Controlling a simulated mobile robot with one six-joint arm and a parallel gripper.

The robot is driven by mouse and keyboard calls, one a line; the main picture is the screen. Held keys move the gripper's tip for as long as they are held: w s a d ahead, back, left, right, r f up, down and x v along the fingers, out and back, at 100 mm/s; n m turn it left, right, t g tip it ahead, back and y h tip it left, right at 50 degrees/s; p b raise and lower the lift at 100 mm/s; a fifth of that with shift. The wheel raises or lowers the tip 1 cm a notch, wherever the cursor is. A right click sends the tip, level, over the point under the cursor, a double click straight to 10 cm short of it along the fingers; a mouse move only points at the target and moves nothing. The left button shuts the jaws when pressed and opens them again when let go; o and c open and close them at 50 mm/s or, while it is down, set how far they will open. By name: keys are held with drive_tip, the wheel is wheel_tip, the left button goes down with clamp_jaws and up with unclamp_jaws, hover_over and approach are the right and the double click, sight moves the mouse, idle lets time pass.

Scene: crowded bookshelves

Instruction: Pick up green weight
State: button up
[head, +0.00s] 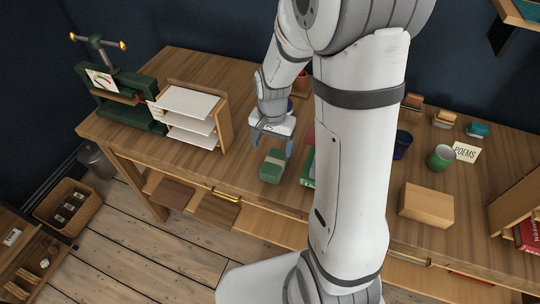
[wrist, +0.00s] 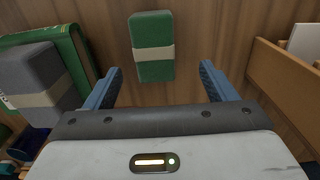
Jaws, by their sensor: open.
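The green weight (head: 272,165) is a green block with a pale band around its middle, lying on the wooden desk near its front edge. In the wrist view the green weight (wrist: 152,47) lies flat ahead of my fingers, centred slightly left between them. My gripper (head: 271,142) is just behind and above it in the head view. In the wrist view my gripper (wrist: 164,80) is open, with two blue fingers apart and nothing between them. The weight appears apart from both fingers. My arm hides part of the desk in the head view.
A grey block with a pale band (wrist: 35,80) and a green book (wrist: 75,45) are left of the fingers in the wrist view. A wooden paper rack (wrist: 285,80) is at the right. A green press (head: 122,100) stands at the desk's left end.

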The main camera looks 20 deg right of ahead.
sight(274, 160)
drive_tip(key=shift+s+d+f+p, duration=0.1)
drive_tip(key=shift+f+p, duration=0.15)
drive_tip(key=shift+f, duration=1.05)
drive_tip(key=shift+d+f+p, duration=0.15)
drive_tip(key=shift+f+p, duration=0.15)
drive_tip(key=shift+f, duration=1.05)
drive_tip(key=shift+s+d+f+p, duration=0.1)
drive_tip(key=shift+f+p, duration=0.15)
drive_tip(key=shift+f, duration=1.05)
drive_tip(key=c, duration=1.7)
drive_tip(key=shift+w+r, duration=0.1)
clamp_jaws()
drive_tip(key=shift+r, duration=0.15)
